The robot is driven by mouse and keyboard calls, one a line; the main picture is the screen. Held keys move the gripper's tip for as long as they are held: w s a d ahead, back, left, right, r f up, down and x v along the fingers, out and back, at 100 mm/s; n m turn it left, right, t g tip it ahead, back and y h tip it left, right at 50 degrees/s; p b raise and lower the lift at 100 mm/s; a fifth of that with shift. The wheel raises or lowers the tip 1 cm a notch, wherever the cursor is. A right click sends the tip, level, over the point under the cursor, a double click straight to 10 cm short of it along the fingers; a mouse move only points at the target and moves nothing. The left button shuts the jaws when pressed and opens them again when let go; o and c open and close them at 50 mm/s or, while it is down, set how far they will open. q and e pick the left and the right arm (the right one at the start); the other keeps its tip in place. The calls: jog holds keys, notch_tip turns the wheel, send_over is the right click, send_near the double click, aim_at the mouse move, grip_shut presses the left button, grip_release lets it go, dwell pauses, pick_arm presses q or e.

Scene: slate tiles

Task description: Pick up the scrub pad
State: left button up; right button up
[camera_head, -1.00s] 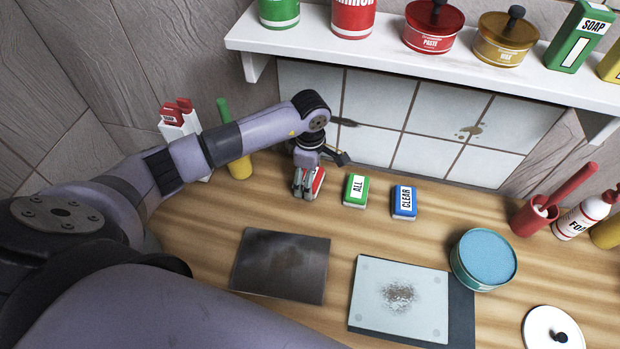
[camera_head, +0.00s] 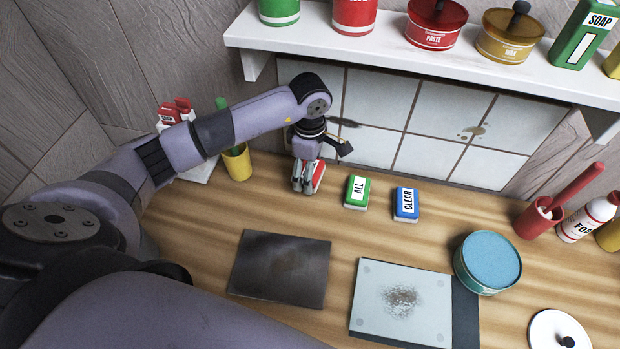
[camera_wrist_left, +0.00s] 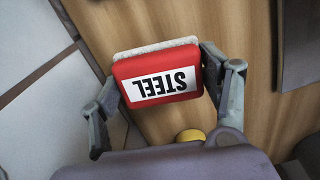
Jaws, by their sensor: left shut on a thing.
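A red scrub pad (camera_wrist_left: 157,76) with a white label reading STEEL and a pale scrubbing layer sits between the fingers of my left gripper (camera_wrist_left: 165,90) in the left wrist view. In the head view my left gripper (camera_head: 306,183) points down near the tiled wall, shut on the red pad (camera_head: 318,175), which is mostly hidden behind the fingers. A green pad labelled ALL (camera_head: 357,192) and a blue pad labelled CLEAR (camera_head: 406,204) lie on the counter to its right. My right gripper is out of view.
A dark stained plate (camera_head: 281,268) and a glass plate (camera_head: 380,325) lie in front. A blue-topped tin (camera_head: 488,262) and white lid (camera_head: 558,335) are at right. A white shelf (camera_head: 420,65) with containers overhangs the back. A yellow cup (camera_head: 237,164) stands left of the gripper.

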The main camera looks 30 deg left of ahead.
pick_arm(q)
jog(key=r, duration=0.1)
jog(key=r+b, duration=0.1)
jog(key=r, duration=0.1)
jog(key=shift+s+d, duration=0.1)
jog(key=shift+s, duration=0.3)
jog(key=s+d+b, duration=0.1)
jog(key=s, duration=0.5)
jog(key=s+d+b, duration=0.1)
jog(key=s+d, duration=0.1)
jog(key=s, duration=0.4)
jog(key=s+d+b, duration=0.1)
jog(key=s+b, duration=0.1)
jog(key=s, duration=0.4)
jog(key=shift+s+d+r, duration=0.1)
jog(key=shift+s+d, duration=0.05)
jog(key=shift+d, duration=0.2)
jog(key=o, duration=0.5)
jog(key=shift+c, duration=0.2)
jog(key=c, duration=0.4)
